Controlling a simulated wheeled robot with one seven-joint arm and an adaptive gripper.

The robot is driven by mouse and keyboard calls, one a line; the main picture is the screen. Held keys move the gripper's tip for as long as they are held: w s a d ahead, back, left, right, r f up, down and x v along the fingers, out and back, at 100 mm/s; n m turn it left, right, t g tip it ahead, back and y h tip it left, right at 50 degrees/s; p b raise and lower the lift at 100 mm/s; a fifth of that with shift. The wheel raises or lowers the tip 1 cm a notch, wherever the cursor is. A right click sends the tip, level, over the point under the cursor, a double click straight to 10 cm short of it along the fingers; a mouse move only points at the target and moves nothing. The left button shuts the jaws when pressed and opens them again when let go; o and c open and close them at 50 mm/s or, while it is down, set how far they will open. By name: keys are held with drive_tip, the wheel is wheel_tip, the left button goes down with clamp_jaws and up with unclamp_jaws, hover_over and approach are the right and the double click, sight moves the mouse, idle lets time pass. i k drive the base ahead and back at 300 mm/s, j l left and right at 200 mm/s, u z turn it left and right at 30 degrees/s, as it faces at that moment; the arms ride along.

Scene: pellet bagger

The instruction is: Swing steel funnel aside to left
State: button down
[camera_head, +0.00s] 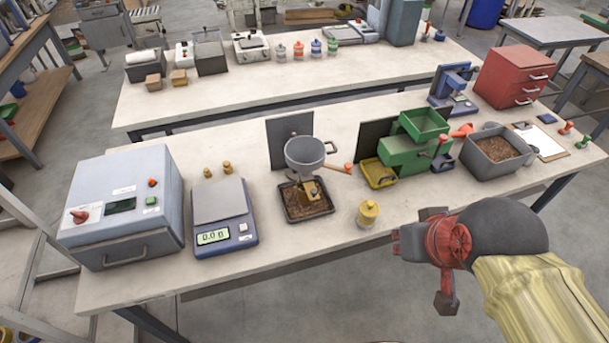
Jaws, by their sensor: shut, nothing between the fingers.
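The steel funnel (304,152) is a grey round bowl on a stand near the middle of the front bench. It sits above a brass-coloured block (309,190) and a dark tray (290,215) with brown pellets. A wooden-looking handle with a red end (347,168) sticks out to its right. My gripper (412,243) is at the lower right, by the bench's front edge, well apart from the funnel. It is shut and empty. The funnel's outlet is hard to make out.
A digital scale (222,228) and two small brass weights stand left of the funnel. A dark upright panel (289,140) is behind it. A yellow jar (368,213) stands between the funnel and my gripper. A green machine (405,155) and a pellet bin (495,150) are to the right.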

sight(306, 154)
drive_tip(key=i+l+u, duration=0.15)
drive_tip(key=l+u, duration=0.2)
drive_tip(key=i+l+u, duration=0.1)
drive_tip(key=l+u, duration=0.25)
drive_tip(key=i+l+u, duration=0.1)
drive_tip(key=l+u, duration=0.2)
drive_tip(key=j, duration=0.45)
drive_tip(key=i+u, duration=0.05)
